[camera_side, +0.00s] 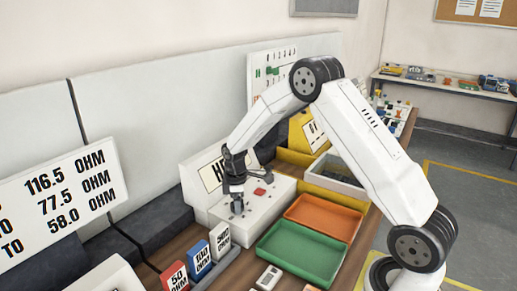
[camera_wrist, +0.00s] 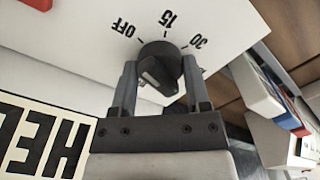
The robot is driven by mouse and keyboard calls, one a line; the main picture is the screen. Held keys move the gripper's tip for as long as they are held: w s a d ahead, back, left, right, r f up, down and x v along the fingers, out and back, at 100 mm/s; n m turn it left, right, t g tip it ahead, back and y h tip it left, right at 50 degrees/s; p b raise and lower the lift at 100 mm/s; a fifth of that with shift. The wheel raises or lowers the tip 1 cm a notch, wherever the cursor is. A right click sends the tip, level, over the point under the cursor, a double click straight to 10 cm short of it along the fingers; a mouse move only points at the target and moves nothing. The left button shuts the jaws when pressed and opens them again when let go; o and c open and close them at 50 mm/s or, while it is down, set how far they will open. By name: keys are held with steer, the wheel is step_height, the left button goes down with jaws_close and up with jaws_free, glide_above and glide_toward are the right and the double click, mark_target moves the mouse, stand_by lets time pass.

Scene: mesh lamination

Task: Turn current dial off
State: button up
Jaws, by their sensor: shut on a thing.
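The current dial is a dark round knob (camera_wrist: 158,66) with a raised grip, on the sloping white face of a box. Printed marks OFF, 15 and 30 stand around it in the wrist view. My gripper (camera_wrist: 160,80) has one finger on each side of the knob and is shut on it. In the side view my gripper (camera_side: 237,205) reaches down onto the top of the white box (camera_side: 265,207) and mostly hides the dial. I cannot tell clearly which mark the dial points at.
A red button (camera_side: 259,191) sits on the box beside my gripper. Green (camera_side: 300,254) and orange (camera_side: 325,217) trays lie to the right. Red (camera_side: 175,277), blue (camera_side: 200,257) and white (camera_side: 220,239) labelled blocks stand in front. A resistance sign (camera_side: 60,205) stands at left.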

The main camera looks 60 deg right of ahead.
steer(key=shift+n, duration=0.4)
steer(key=o, duration=1.3)
steer(key=shift+r, duration=0.15)
steer(key=shift+r, duration=3.8)
steer(key=s+a+m+t, duration=0.1)
steer(key=s+a+m, duration=0.2)
steer(key=s, duration=0.3)
steer(key=s+a+m, duration=0.3)
steer(key=s+a, duration=0.1)
steer(key=s, duration=0.3)
steer(key=s+a+m+t, duration=0.1)
steer(key=s+a+m, duration=0.2)
steer(key=s, duration=0.3)
steer(key=shift+s+a+t, duration=0.2)
steer(key=shift+a+t, duration=0.1)
steer(key=shift+a, duration=0.45)
